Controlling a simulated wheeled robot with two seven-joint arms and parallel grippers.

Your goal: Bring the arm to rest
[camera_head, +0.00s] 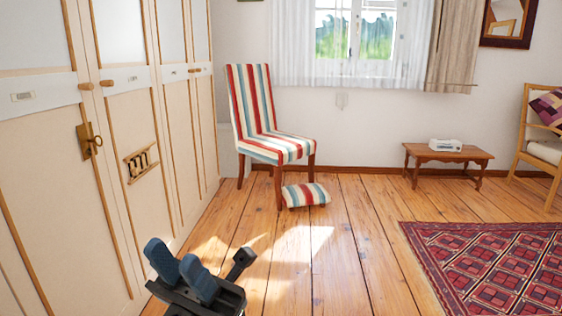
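My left gripper (171,253) is low in the head view, left of centre, above the wooden floor (330,262). Its two blue fingers stand a little apart, with a narrow gap and nothing seen between them. A dark part of mine juts out to their right. The rest of my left arm is below the frame's edge. My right gripper is out of view.
Tall cream cupboard doors (151,115) stand close on the left. A striped chair (262,112) and striped footstool (305,195) are ahead. A low wooden table (447,157) bears a white device (446,145). A red patterned rug (495,262) lies right. Floor between is clear.

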